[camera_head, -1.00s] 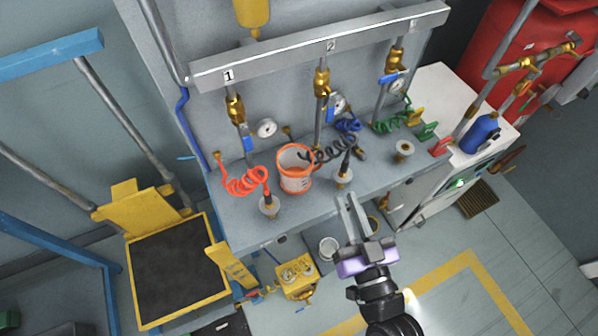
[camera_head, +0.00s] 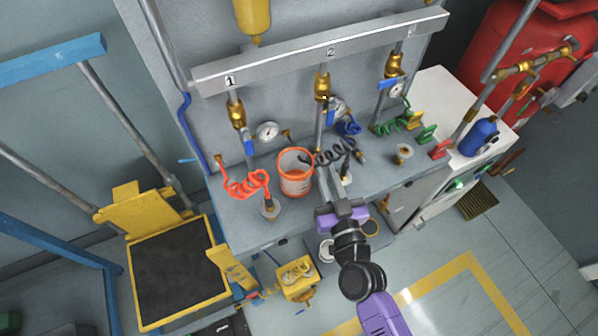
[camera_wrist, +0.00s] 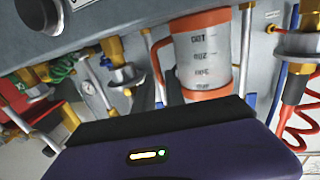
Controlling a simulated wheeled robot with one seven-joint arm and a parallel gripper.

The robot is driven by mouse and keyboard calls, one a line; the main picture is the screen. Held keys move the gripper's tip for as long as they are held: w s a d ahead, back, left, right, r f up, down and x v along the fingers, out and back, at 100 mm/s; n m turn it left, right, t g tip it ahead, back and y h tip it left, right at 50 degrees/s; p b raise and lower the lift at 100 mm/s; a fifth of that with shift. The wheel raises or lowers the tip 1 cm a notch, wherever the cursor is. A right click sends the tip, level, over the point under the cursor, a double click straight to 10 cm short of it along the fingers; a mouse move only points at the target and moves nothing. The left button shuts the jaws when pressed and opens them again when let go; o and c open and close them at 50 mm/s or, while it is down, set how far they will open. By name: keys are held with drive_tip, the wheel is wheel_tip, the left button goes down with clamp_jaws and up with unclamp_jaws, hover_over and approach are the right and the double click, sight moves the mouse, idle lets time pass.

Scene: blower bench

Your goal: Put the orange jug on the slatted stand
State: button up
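The orange jug (camera_head: 295,172) stands on the grey bench between the red coiled hose and the black coiled hose. In the wrist view the jug (camera_wrist: 203,62) shows a pale body with dark graduation marks, orange bands and an orange handle on its left. My gripper (camera_head: 328,186) is at the bench's front edge, right of the jug in the head view. Its fingers look open, with the jug seen beyond and between them in the wrist view; I cannot tell whether they touch it. A brown slatted stand (camera_head: 478,200) sits low beside the white cabinet at right.
Valves, gauges and coiled red (camera_head: 246,184), black (camera_head: 335,152) and green hoses crowd the bench (camera_head: 240,215). A white cabinet (camera_head: 440,100) bounds the right. A yellow platform (camera_head: 150,212) stands at left. Yellow-taped floor (camera_head: 450,270) in front is mostly clear.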

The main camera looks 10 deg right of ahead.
sight(322, 158)
drive_tip(key=w, duration=0.5)
drive_tip(key=shift+a, duration=0.2)
drive_tip(key=shift+c, duration=0.4)
clamp_jaws()
idle(0.8)
